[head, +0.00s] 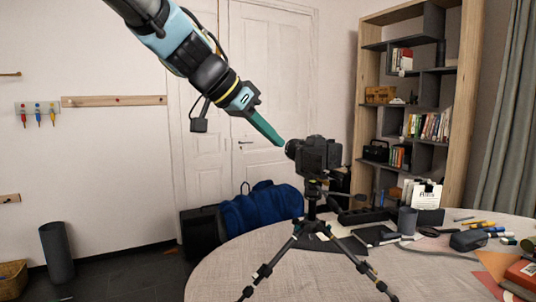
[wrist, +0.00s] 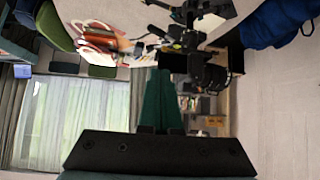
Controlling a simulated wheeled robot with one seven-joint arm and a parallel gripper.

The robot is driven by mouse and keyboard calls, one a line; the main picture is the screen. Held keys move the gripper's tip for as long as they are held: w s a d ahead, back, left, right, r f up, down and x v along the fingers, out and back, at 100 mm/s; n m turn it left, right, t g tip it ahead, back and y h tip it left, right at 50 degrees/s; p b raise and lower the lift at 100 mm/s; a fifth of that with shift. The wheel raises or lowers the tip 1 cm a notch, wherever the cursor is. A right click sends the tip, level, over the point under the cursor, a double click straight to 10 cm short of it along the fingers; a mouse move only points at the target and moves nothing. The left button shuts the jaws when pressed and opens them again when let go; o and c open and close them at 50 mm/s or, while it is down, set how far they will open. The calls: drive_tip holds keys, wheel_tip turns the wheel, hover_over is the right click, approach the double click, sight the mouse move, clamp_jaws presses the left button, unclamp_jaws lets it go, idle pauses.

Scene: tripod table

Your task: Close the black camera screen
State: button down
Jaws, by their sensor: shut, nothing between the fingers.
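A black camera (head: 318,157) stands upright on a tripod (head: 312,230) on the round table (head: 225,270). Its lens points left in the head view. I cannot make out its screen or how far it is open. My gripper (head: 279,142) comes down from the upper left, and its green fingers are shut and empty. The fingertips are close to the camera's upper left, by the lens; I cannot tell whether they touch it. In the wrist view the shut fingers (wrist: 160,100) point at the scene, and the dark camera (wrist: 210,75) is just right of them.
A bookshelf (head: 425,100) stands behind. A blue bag (head: 262,207) lies beyond the table. The table's left front is clear apart from the tripod legs.

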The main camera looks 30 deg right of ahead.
drive_tip(key=p, duration=0.2)
approach(320, 170)
wheel_tip(320, 170, down, 4)
drive_tip(key=d+p, duration=0.1)
drive_tip(key=d, duration=0.1)
drive_tip(key=d+p, duration=0.1)
drive_tip(key=shift+d+r+p, duration=0.2)
drive_tip(key=shift+d+p, duration=0.1)
drive_tip(key=shift+d, duration=0.05)
drive_tip(key=shift+d+f, duration=0.15)
drive_tip(key=shift+d, duration=0.2)
